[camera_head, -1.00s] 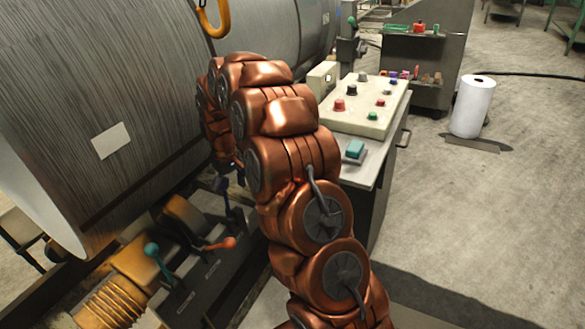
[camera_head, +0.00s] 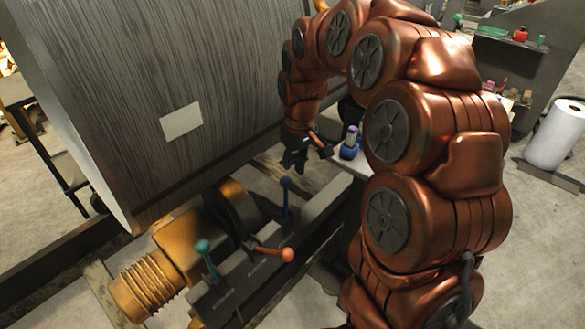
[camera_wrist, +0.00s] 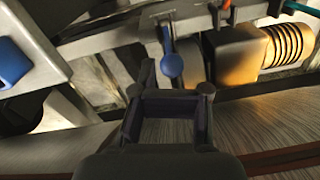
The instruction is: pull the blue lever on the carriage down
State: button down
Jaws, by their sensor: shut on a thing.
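The blue lever (camera_head: 286,205) stands upright on the carriage (camera_head: 240,290), with a round blue knob on top. In the wrist view its blue knob (camera_wrist: 172,65) is just beyond my fingertips, and no finger is seen around it. My gripper (camera_head: 296,160) is above and slightly right of the knob in the head view. In the wrist view my gripper (camera_wrist: 171,92) points at the lever. A dark bar-like piece (camera_wrist: 171,103) spans between its two fingers, which are shut on it. What this piece is, I cannot tell.
A large grey drum (camera_head: 170,70) fills the left. A yellow ribbed part (camera_head: 148,290) lies by the carriage. A white roll (camera_head: 556,135) stands far right.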

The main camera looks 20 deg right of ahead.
jog(key=s+a+m+g, duration=0.1)
jog(key=s+a, duration=0.2)
jog(key=s, duration=1.2)
jog(key=s+a+m+g, duration=0.1)
jog(key=s+a, duration=0.3)
jog(key=s, duration=1.2)
jog(key=shift+s+a+f+m+g+h, duration=0.15)
jog(key=shift+s+m+g+h, duration=0.05)
jog(key=shift+m+g+h, duration=0.1)
jog(key=shift+d, duration=0.2)
